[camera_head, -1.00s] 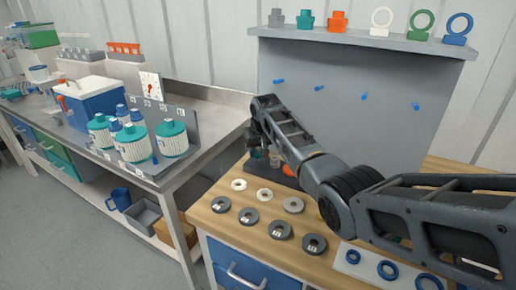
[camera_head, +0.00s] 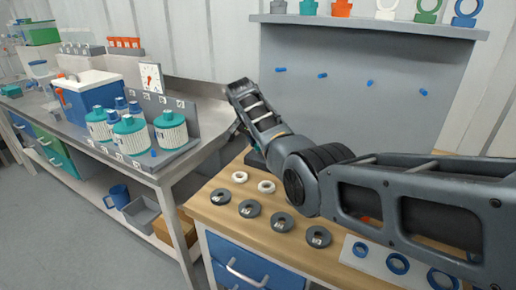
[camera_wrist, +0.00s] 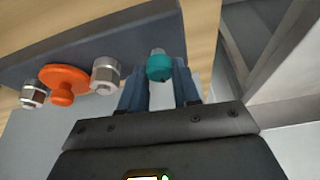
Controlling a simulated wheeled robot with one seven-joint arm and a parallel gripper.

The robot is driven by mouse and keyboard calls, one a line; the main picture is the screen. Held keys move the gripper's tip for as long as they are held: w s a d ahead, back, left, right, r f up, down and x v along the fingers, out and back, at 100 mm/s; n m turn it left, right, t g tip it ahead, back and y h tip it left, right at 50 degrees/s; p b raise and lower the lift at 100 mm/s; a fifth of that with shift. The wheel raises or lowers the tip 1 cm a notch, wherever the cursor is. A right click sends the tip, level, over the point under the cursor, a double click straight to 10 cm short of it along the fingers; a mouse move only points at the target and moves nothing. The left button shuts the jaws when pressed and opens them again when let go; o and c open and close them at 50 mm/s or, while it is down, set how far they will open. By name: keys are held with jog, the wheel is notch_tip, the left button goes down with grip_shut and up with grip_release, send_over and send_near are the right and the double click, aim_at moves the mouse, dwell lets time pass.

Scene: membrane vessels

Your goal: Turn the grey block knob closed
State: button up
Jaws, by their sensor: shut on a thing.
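In the wrist view a dark grey block (camera_wrist: 105,38) lies across the upper left. An orange round knob (camera_wrist: 63,84) with a stub handle sits on its side between two metal fittings (camera_wrist: 105,75). A teal cap (camera_wrist: 160,67) on a short pale neck stands at the block's right end. My gripper (camera_wrist: 160,82) has its two blue-grey fingers on either side of the teal cap and is shut on it. The orange knob is left of the fingers, apart from them. In the head view my arm hides the gripper and nearly all of the block.
The wooden bench top (camera_head: 215,213) carries several dark rings (camera_head: 249,208) and two pale rings (camera_head: 240,177) in front of my arm. A white board with blue rings (camera_head: 397,264) lies at the right. A grey panel with blue pegs (camera_head: 370,83) stands behind. A steel bench (camera_head: 75,118) holds teal-capped vessels (camera_head: 130,136).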

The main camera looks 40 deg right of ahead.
jog(key=shift+m+b, duration=0.45)
jog(key=shift+m, duration=0.05)
jog(key=shift+g, duration=0.3)
jog(key=o, duration=1.1)
jog(key=shift+c, duration=0.2)
jog(key=v, duration=0.7)
jog(key=shift+a+r+b, duration=0.2)
jog(key=shift+r+b, duration=0.15)
